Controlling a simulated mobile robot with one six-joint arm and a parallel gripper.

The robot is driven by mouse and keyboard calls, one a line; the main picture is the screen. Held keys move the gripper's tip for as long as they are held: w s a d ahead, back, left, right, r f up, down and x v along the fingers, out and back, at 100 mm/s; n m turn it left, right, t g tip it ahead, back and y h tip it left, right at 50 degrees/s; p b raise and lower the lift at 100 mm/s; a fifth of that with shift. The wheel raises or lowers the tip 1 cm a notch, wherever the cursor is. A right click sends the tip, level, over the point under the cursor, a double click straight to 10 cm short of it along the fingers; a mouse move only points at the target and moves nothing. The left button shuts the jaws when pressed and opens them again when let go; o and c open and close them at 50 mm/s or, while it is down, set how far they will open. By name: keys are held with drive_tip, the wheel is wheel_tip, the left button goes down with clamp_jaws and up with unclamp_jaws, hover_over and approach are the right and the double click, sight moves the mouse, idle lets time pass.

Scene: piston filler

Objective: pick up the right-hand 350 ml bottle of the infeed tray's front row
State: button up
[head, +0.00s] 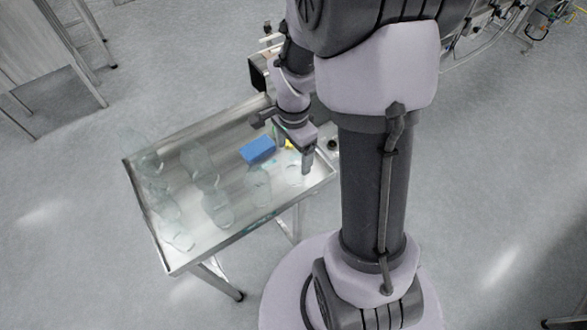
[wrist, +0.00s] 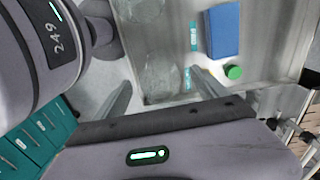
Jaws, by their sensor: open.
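Several clear, faint bottles stand on the steel infeed tray (head: 222,246) in the head view. One bottle (head: 294,177) is at the tray's right end, partly covered by my gripper (head: 294,153); another bottle (head: 258,190) is to its left. In the wrist view my gripper (wrist: 161,80) is open, its two fingers spread. A clear bottle (wrist: 160,76) shows between the fingertips, with nothing clamped. A second clear bottle (wrist: 141,10) is beyond it at the top edge. Whether the fingers touch the near bottle, I cannot tell.
A blue block (head: 258,149) lies on the tray behind the right-hand bottles. Teal drawers (wrist: 30,145) are at lower left.

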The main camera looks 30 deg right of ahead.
wheel_tip(320, 180, down, 3)
drive_tip(key=shift+b, duration=0.35)
drive_tip(key=shift+r, duration=0.15)
drive_tip(key=shift+c, duration=0.4)
drive_tip(key=c, duration=1.4)
drive_tip(key=shift+o, duration=0.2)
drive_tip(key=shift+r, duration=0.1)
